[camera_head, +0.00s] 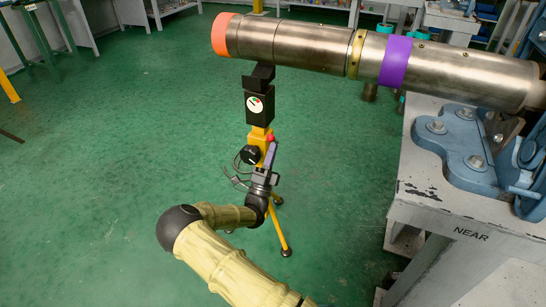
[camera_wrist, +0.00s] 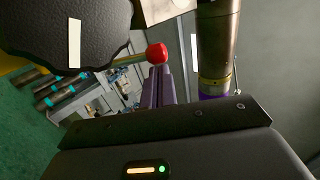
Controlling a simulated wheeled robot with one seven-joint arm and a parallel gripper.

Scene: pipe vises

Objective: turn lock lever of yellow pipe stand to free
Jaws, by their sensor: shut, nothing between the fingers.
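The yellow pipe stand (camera_head: 259,137) stands on the floor under the steel pipe (camera_head: 310,50), with a black head holding the pipe's left part. A round dial (camera_head: 255,104) with small red and green marks is on its black block. The lock lever's red ball (camera_head: 270,137) sits just below that block; it also shows in the wrist view (camera_wrist: 156,53). My gripper (camera_head: 271,150) has its purple fingers shut and empty, tips close to the red ball. In the wrist view the fingers (camera_wrist: 159,85) point at the ball; I cannot tell if they touch it.
A black hand knob (camera_head: 250,154) is beside the stand's column, left of my gripper; it looms large in the wrist view (camera_wrist: 70,30). A grey bench (camera_head: 440,215) marked NEAR with a blue vise (camera_head: 460,140) is at the right. Green floor at left is open.

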